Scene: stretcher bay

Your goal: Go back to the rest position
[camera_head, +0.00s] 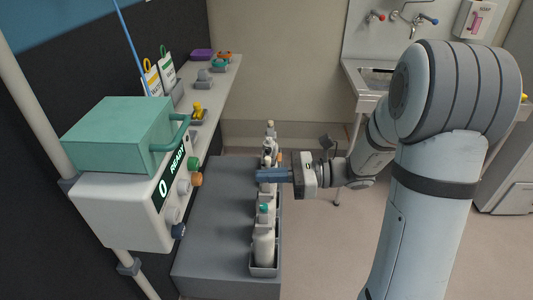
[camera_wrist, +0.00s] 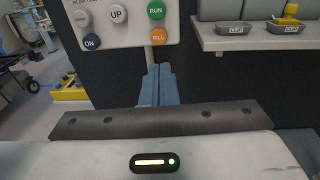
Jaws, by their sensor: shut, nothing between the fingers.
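My gripper (camera_head: 273,175) is shut and empty, its blue fingers pointing left over the row of bottles in the head view. In the wrist view its blue fingers (camera_wrist: 157,86) are together, in front of a dark panel below the control box. My arm rises on the right of the head view and reaches left to the gripper. The fingers overlap the bottles in the picture; I cannot tell whether they touch any.
A grey bench (camera_head: 215,215) carries a white bottle (camera_head: 264,245) and others in a row. A control box (camera_head: 135,205) with a READY display and teal case (camera_head: 118,133) stands left. A shelf (camera_head: 217,88) holds small trays. A sink (camera_head: 375,72) is behind; floor is clear near the arm.

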